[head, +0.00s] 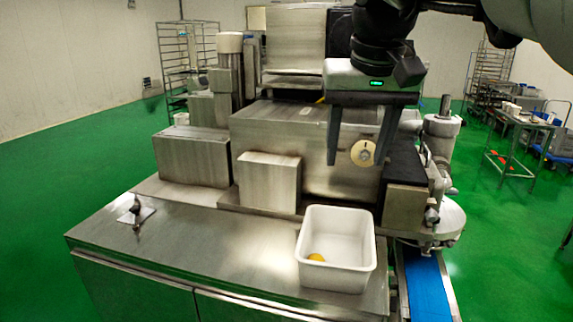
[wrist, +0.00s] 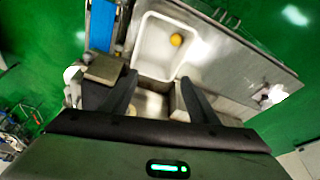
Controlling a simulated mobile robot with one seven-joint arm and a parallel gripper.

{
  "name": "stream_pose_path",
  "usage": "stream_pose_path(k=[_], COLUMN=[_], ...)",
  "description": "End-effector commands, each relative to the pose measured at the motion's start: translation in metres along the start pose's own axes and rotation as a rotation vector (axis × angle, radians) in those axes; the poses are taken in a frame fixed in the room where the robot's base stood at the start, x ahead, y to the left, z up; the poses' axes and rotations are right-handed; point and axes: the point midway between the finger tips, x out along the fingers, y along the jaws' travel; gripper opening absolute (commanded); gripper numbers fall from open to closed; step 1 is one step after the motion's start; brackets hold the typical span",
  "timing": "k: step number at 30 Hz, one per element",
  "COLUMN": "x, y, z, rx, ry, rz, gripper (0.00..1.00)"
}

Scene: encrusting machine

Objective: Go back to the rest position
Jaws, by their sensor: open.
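My gripper (head: 358,160) hangs from the arm in front of the encrusting machine, above and behind a white bin. Its two dark fingers are spread apart and nothing is between them. In the wrist view the gripper (wrist: 158,88) also shows open and empty, with the white bin (wrist: 147,67) beyond the fingertips. In the head view the bin (head: 347,276) stands on the front right of the steel machine top. A small orange-yellow ball (head: 316,257) lies inside the bin; it also shows in the wrist view (wrist: 176,40).
The steel encrusting machine (head: 300,130) rises directly behind my gripper. A blue conveyor belt (head: 427,285) runs at the right of the bin. The left of the steel top (head: 190,240) is mostly clear, with a small metal fitting (head: 136,213) on it. Racks and a steel table (head: 520,125) stand farther back.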

Motion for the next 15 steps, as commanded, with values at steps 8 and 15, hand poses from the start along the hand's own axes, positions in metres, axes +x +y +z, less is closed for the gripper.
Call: stream_pose_path(k=[8, 15], x=[0.047, 0.092], y=[0.006, 0.008], z=[0.119, 0.185], rx=[-0.023, -0.033], ry=[0.108, 0.165], rz=[-0.009, -0.014], gripper=[0.55, 0.55])
